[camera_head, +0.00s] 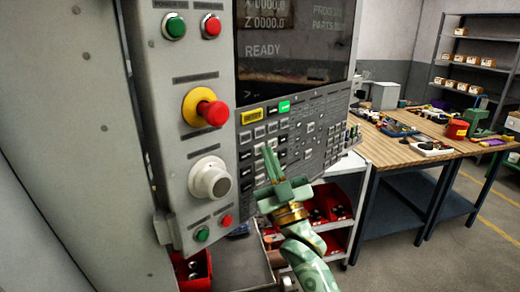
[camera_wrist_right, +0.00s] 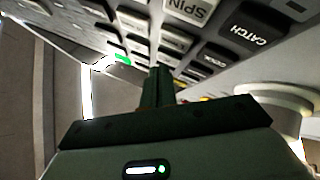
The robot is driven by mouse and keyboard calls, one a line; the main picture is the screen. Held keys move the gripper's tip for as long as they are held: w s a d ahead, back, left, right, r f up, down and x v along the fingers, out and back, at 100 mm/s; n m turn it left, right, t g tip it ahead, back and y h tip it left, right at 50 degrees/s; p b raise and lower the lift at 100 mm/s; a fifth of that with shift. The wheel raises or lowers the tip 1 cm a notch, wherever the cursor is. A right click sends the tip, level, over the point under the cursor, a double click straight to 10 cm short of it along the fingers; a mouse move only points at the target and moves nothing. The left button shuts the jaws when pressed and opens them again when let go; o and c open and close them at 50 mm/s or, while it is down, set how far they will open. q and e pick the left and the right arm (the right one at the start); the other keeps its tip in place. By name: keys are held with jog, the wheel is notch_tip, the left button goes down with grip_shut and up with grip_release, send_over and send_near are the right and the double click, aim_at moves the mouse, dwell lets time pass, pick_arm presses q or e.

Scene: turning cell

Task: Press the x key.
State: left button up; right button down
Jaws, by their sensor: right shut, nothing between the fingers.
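The control panel's keypad (camera_head: 300,124) has rows of small grey and black keys below the screen. The letters on the keys are too small to read in the head view, so I cannot tell which one is the x key. My right gripper (camera_head: 268,151) is shut and empty, its fingertips pointing up in front of the lower left keys. My left gripper is not in view.
The screen (camera_head: 295,35) shows X and Z at zero and READY. A red emergency stop (camera_head: 213,112) and a white knob (camera_head: 210,180) stick out left of the keypad. Red bins (camera_head: 335,197) sit below right. A wooden workbench (camera_head: 388,150) stands beyond.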

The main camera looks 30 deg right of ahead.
jog(key=shift+w+a, duration=0.1)
jog(key=shift+w, duration=0.2)
dwell(0.6)
jog(key=shift+s, duration=0.15)
jog(key=shift+s+d+p, duration=0.25)
jog(key=shift+s+p, duration=0.2)
jog(key=shift+s, duration=0.15)
jog(key=s+p, duration=0.1)
jog(key=s, duration=0.1)
jog(key=s+d+p, duration=0.1)
jog(key=s, duration=0.1)
jog(key=shift+s+d, duration=0.2)
jog(key=shift+s, duration=0.15)
dwell(0.8)
